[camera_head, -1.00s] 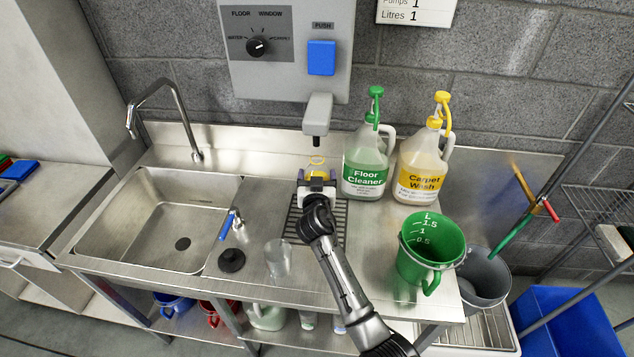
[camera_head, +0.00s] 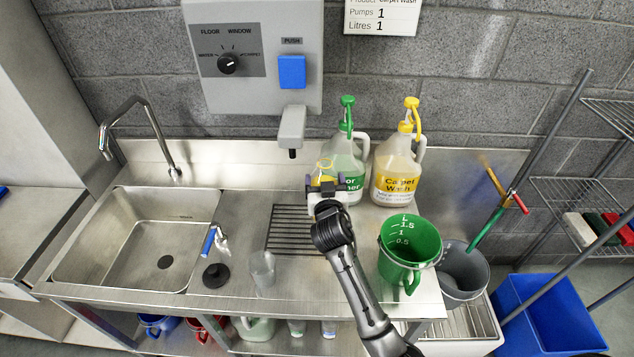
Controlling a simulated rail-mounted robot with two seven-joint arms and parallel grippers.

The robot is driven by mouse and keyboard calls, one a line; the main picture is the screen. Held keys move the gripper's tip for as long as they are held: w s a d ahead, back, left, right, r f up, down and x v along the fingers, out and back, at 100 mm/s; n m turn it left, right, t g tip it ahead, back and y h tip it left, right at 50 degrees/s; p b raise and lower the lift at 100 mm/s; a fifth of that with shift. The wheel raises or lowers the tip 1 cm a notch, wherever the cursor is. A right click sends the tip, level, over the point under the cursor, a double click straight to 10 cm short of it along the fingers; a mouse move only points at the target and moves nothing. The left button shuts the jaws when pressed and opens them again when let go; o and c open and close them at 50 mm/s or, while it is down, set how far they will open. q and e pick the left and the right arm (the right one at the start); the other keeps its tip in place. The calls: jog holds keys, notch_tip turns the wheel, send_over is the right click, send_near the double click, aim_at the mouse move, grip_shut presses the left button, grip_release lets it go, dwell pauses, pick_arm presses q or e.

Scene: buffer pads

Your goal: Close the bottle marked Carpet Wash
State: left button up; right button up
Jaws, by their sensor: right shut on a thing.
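The Carpet Wash bottle (camera_head: 393,182) stands upright at the back of the counter, with a yellow label and a yellow pump top (camera_head: 412,115). The Floor Cleaner bottle (camera_head: 346,155), with a green pump top, stands just to its left. My left gripper is not in view.
The dispenser nozzle (camera_head: 291,135) hangs above the drain grate (camera_head: 290,228). A green jug (camera_head: 410,250) stands at the right front of the counter, beside a grey bucket (camera_head: 462,275). A clear cup (camera_head: 262,270) and black stopper (camera_head: 215,276) stand near the sink (camera_head: 130,240).

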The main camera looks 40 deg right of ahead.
aim_at(336, 177)
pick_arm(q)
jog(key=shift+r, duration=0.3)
pick_arm(e)
jog(key=shift+s+d+r, duration=0.3)
jog(key=shift+s+r, duration=0.15)
jog(key=shift+s, duration=0.2)
jog(key=shift+s+d+r, duration=0.3)
jog(key=shift+s+r, duration=0.15)
jog(key=shift+s, duration=0.15)
jog(key=shift+s+r, duration=0.15)
jog(key=shift+s, duration=0.05)
